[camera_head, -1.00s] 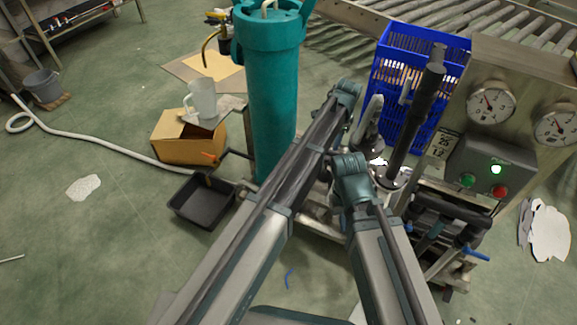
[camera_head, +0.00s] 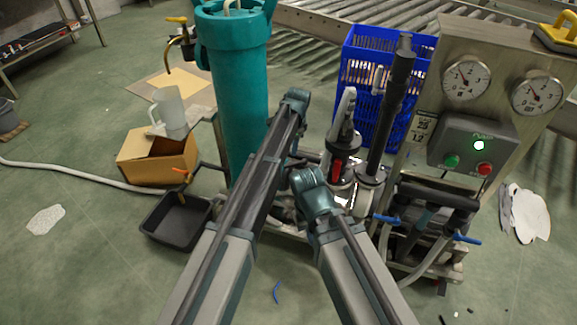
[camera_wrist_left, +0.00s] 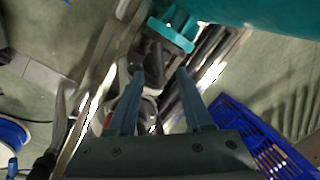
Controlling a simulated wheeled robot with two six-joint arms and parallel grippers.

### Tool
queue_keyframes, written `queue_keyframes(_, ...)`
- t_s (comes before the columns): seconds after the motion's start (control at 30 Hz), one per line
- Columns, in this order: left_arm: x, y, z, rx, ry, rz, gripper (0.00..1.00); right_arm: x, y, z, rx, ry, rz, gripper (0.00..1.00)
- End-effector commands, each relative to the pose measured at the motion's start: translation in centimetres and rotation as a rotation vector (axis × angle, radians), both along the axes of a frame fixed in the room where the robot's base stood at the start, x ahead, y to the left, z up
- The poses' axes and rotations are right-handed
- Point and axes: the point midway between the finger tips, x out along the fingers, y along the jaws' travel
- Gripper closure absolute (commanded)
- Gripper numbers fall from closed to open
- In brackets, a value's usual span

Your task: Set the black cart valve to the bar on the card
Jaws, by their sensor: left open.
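The instrument panel (camera_head: 470,50) stands on the cart at the right of the head view. A small printed card (camera_head: 424,127) is on its left edge; I read "25" and "1.2" faintly, and any bar marking is too small to tell. Two gauges (camera_head: 466,80) sit above a grey box with a lit lamp. I cannot single out the black valve. In the left wrist view my left gripper (camera_wrist_left: 160,74) is open, its fingers apart with dark cart parts beyond the gap and nothing clearly held. In the head view its fingers are not clearly seen.
A teal vessel (camera_head: 236,100) stands close behind my left arm. A black upright post (camera_head: 390,110), blue crate (camera_head: 350,75) and blue-handled fittings (camera_head: 467,238) crowd the cart. A black tray (camera_head: 175,222) and cardboard box (camera_head: 155,160) lie left. Floor at lower left is clear.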

Motion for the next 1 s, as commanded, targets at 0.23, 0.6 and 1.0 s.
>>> queue_keyframes(0.23, 0.7, 0.2, -4.2, 0.000, 0.000, 0.001, 0.49, 0.0, 0.1, -4.2, 0.005, 0.000, 0.006, 1.00)
queue_keyframes(0.6, 1.6, 0.6, -9.1, 0.000, 0.000, 0.001, 0.49, 0.0, 0.1, -9.1, 0.006, -0.001, -0.002, 1.00)
queue_keyframes(1.0, 1.9, 0.7, -10.0, 0.000, 0.000, 0.001, 0.49, 0.0, 0.0, -10.0, 0.007, -0.002, -0.007, 1.00)
